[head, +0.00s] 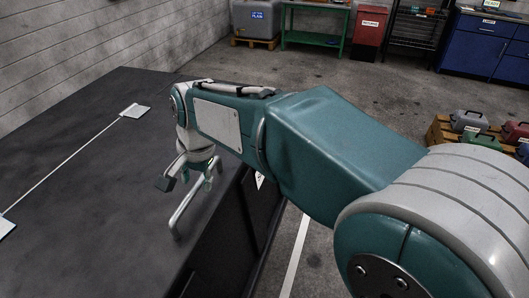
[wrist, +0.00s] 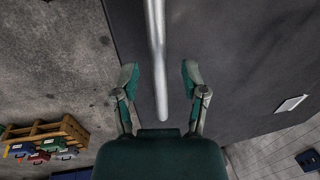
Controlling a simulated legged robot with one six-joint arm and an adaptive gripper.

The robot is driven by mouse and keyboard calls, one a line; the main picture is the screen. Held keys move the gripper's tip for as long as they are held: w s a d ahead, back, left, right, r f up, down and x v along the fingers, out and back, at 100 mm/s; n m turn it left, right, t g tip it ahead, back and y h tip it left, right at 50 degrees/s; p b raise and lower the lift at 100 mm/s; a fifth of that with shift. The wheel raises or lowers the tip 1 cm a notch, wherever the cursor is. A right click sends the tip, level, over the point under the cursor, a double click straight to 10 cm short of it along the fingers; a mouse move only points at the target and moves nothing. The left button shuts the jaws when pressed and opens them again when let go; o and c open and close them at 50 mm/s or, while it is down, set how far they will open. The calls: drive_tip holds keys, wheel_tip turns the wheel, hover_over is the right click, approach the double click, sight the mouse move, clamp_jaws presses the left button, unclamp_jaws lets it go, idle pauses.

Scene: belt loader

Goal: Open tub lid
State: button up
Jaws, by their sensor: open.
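A large dark box, the tub (head: 232,235), stands at left in the head view. Its flat dark top, the lid (head: 85,160), is down and level; it also fills much of the wrist view (wrist: 240,70). A grey metal bar handle (head: 187,210) stands at the lid's edge nearest my arm. My gripper (head: 186,184) is open and points down over the handle. In the wrist view, the handle (wrist: 156,60) runs between the two open fingers of my gripper (wrist: 160,74), with a gap on each side. How far below the fingertips the bar lies is hard to tell.
A thin pale rod joins two small light plates (head: 134,110) across the lid. A wooden rack (head: 442,132) with several coloured cases stands on the floor at right. A green table (head: 314,38), a red bin (head: 370,27) and blue cabinets (head: 485,45) stand far back. Floor between is clear.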

wheel_tip(320, 180, up, 10)
drive_tip(key=d, duration=0.3)
drive_tip(key=s+d+n+t, duration=0.1)
drive_tip(key=s+d, duration=0.1)
drive_tip(key=d, duration=0.9)
drive_tip(key=shift+f+t, duration=0.2)
drive_tip(key=shift+t, duration=0.2)
drive_tip(key=shift+d, duration=0.1)
